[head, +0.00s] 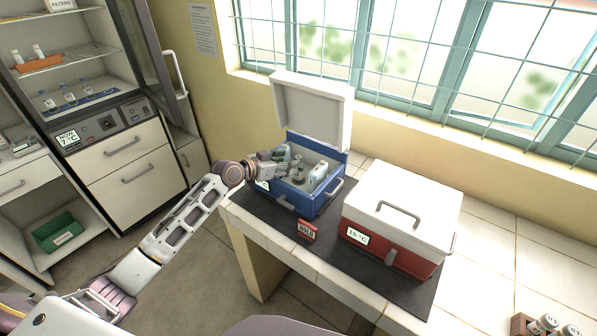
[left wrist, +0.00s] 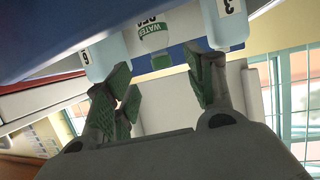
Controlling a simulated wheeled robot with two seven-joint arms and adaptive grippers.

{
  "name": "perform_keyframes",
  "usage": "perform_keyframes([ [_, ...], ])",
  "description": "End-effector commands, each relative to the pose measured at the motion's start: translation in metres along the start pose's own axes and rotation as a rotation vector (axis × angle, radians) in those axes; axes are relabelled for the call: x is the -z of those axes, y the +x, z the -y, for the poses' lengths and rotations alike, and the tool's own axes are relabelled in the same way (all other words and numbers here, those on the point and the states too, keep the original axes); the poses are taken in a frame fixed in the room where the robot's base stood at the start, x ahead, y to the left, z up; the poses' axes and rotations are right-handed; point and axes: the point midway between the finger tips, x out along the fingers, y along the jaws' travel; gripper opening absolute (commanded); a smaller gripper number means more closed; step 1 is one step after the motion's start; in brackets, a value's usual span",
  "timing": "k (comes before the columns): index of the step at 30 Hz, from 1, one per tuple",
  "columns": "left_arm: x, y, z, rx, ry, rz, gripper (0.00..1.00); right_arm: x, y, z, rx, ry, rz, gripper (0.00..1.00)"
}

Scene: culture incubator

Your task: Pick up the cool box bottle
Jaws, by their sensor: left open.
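The blue cool box (head: 296,199) stands open on a dark mat, its white lid (head: 313,110) raised. My left gripper (head: 287,157) reaches over its left side and is open. A pale bottle (head: 318,174) shows inside the box, right of the gripper. In the left wrist view my left gripper (left wrist: 163,80) has green-padded fingers spread. A bottle labelled WATER (left wrist: 148,36) with a green cap lies beyond and between the fingertips. A bottle labelled 6 (left wrist: 104,57) is to its left and one labelled 3 (left wrist: 225,27) to its right. Any finger contact is unclear. My right gripper is not in view.
A red cool box (head: 376,239) with a closed white lid stands to the right on the same mat (head: 341,262). A small red HOLD sign (head: 307,231) stands in front. The open incubator (head: 73,63) is at the left. A barred window is behind.

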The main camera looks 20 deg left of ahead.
Motion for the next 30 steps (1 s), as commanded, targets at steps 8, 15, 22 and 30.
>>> perform_keyframes([
  [8,0.002,0.005,0.000,0.000,-0.002,-0.001,0.55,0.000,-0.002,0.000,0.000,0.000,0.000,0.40],
  [15,0.007,0.024,0.001,0.000,-0.003,-0.001,0.55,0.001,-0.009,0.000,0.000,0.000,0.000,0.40],
  [22,0.008,0.043,0.002,0.001,-0.002,-0.001,0.55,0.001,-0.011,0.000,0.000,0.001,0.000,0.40],
  [30,0.007,0.052,0.001,0.000,-0.001,0.000,0.55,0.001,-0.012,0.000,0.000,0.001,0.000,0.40],
])
